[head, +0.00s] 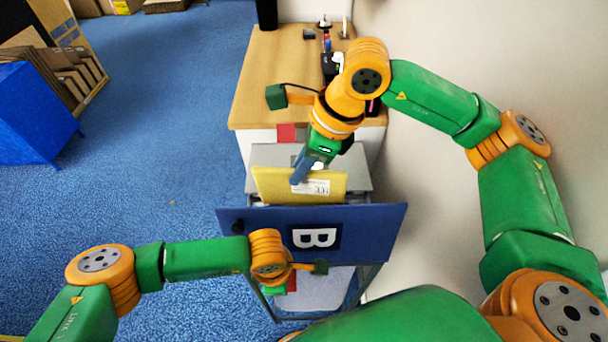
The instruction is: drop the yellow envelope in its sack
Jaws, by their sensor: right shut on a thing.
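My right gripper (299,179) is shut on the yellow envelope (270,186), gripping it near its white label. The envelope hangs just behind the top edge of a blue panel (368,228) marked with a white B on a dark square. A metal frame stands below the panel, with something pale grey (312,288) inside it; I cannot tell whether this is a sack. No sack opening shows clearly. My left gripper (280,289) is low in front of the panel, mostly hidden by its own wrist, so its jaws cannot be made out.
A grey box-like top (268,155) lies behind the envelope. A wooden-topped desk (262,85) with small items stands beyond it. A pale wall runs along the right. A blue box (32,112) and a rack of cartons (75,78) stand at the left. Blue carpet between is clear.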

